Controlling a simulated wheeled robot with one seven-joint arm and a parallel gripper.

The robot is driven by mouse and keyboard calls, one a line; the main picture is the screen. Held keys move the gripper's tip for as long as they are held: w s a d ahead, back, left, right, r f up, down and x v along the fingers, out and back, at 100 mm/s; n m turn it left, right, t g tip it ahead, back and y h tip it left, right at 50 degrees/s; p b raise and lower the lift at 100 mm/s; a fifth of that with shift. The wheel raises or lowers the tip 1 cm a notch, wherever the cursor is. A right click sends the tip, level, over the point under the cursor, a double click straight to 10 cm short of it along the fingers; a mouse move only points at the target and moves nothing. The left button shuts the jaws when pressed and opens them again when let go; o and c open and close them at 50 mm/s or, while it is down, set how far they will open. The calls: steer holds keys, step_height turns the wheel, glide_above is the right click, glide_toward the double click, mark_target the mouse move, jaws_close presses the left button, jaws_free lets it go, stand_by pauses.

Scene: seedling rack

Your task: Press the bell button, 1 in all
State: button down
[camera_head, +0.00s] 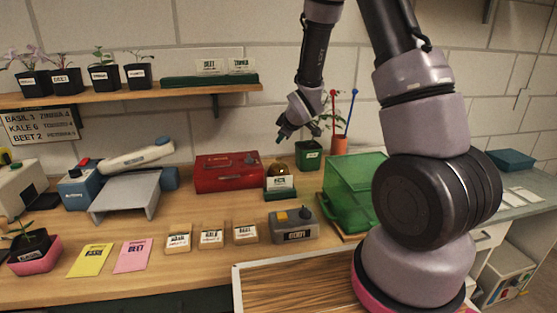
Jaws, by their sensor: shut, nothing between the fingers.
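The bell (279,171) looks like a small brass dome with a dark top. It stands on the wooden bench behind a white label card (280,183), right of a red box. My gripper (281,138) hangs above the bell, apart from it, fingers pointing down and slightly left. Its fingers look shut and hold nothing. The bell's lower part is hidden by the card, and its button is too small to make out clearly.
A red box (229,172) is left of the bell, a green crate (354,192) right. A dark green pot (309,155) and an orange pot (339,145) with tall sticks stand behind. A grey button box (293,227) is in front. The shelf (130,97) is at upper left.

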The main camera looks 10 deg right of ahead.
steer(key=shift+f, duration=2.15)
stand_by(0.4)
steer(key=shift+f, duration=0.4)
steer(key=shift+f, duration=0.5)
stand_by(0.6)
steer(key=shift+r, duration=0.95)
steer(key=shift+r, duration=2.5)
